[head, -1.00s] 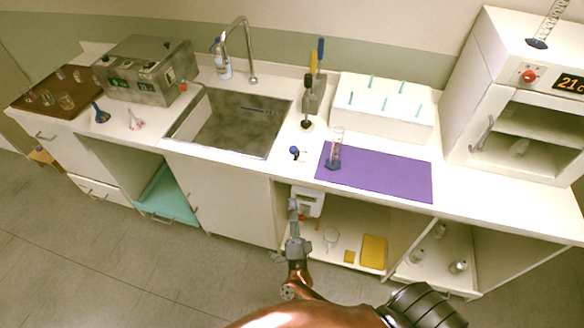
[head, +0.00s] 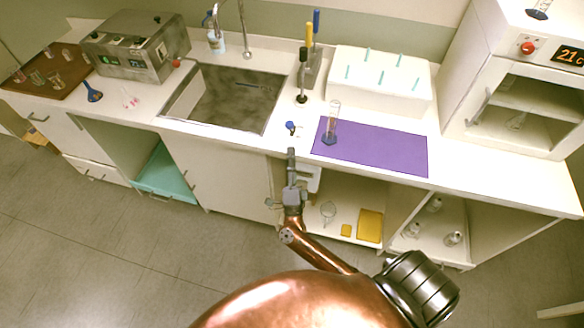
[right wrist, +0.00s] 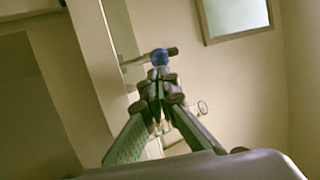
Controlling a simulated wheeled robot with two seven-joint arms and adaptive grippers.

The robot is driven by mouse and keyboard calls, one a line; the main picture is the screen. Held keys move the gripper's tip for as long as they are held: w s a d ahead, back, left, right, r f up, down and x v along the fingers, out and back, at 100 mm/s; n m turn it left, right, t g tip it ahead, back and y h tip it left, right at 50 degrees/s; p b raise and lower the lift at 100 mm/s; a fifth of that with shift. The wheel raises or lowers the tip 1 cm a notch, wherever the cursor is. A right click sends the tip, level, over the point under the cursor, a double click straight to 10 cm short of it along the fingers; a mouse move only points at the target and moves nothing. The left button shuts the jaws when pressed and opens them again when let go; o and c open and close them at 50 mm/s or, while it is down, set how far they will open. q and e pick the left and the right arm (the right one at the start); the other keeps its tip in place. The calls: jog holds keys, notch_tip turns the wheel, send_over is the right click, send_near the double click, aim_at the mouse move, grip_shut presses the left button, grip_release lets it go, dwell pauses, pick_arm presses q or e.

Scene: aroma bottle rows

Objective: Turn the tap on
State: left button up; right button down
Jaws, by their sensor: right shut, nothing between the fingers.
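A tall curved metal tap (head: 243,28) rises behind the sink (head: 222,100) in the head view, its top cut off by the frame. A small blue-topped fitting (head: 291,127) stands on the counter to the right of the sink. A blue knob with a dark end (right wrist: 160,57) shows just beyond the fingertips in the right wrist view; it looks like the same fitting, but I cannot tell whether the fingers touch it. My right gripper (head: 291,153) is shut and empty, pointing up at the counter's front edge below the blue-topped fitting. My left gripper is out of view.
A purple mat (head: 380,152) with a glass cylinder (head: 333,122) lies right of the fitting. A stand with coloured handles (head: 312,65) and a white rack (head: 380,88) are behind. Open shelves (head: 340,190) lie under the counter. The floor on the left is clear.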

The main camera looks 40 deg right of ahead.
aim_at(291, 128)
jog(key=x, duration=0.5)
jog(key=shift+w+d+r, duration=0.2)
jog(key=shift+w, duration=0.05)
